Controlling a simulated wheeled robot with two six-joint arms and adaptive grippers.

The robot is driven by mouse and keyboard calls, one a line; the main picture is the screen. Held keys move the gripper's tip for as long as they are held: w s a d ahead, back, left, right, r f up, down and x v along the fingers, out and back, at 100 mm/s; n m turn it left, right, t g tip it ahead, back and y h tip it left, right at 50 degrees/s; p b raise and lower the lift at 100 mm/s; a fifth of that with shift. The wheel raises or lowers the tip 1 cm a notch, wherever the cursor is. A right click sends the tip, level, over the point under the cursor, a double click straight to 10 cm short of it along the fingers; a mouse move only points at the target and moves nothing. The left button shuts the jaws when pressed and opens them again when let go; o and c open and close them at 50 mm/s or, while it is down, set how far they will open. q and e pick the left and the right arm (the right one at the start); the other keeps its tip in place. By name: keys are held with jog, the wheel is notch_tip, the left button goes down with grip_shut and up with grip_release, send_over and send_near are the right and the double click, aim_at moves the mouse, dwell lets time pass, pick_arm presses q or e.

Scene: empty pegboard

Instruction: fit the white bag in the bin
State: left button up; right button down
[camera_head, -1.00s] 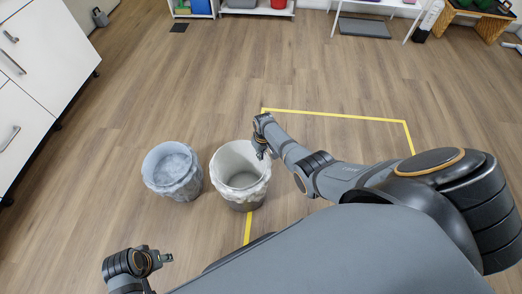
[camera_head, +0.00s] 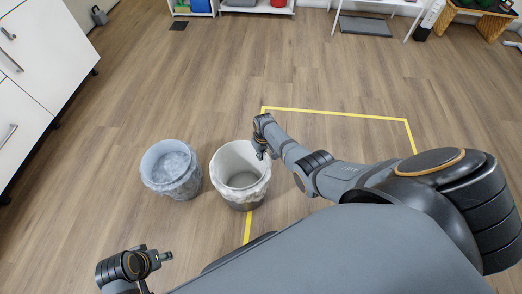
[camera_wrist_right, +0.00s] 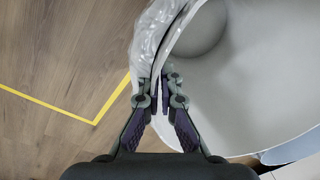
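The white bag (camera_head: 250,190) sits in the right-hand bin (camera_head: 241,206), with its crumpled edge folded over the rim and hanging outside. In the right wrist view the bag (camera_wrist_right: 150,45) drapes down the outside of the rim, and the inside looks smooth and pale. My right gripper (camera_head: 262,154) is at the bin's right rim. In the wrist view its fingers (camera_wrist_right: 162,82) lie on both sides of the bag-covered rim, close together and pinching it. My left gripper (camera_head: 165,257) is low at the left, away from the bins; its finger opening is too small to read.
A second bin with a bluish bag (camera_head: 172,171) stands just left. Yellow tape (camera_head: 335,114) marks the floor behind and right. White drawers (camera_head: 30,80) stand at the far left. Shelves (camera_head: 255,8) and a table (camera_head: 375,5) are at the back. The floor between is clear.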

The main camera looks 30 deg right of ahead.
pick_arm(q)
jog(key=shift+d+b, duration=0.15)
jog(key=shift+b, duration=0.2)
pick_arm(e)
jog(key=shift+f, duration=0.45)
pick_arm(q)
jog(key=shift+r, duration=0.1)
pick_arm(e)
jog(key=c, duration=1.4)
grip_release()
jog(key=shift+c, duration=0.2)
jog(key=shift+r, duration=0.15)
notch_tip(320, 180, up, 8)
jog(key=shift+d, duration=0.2)
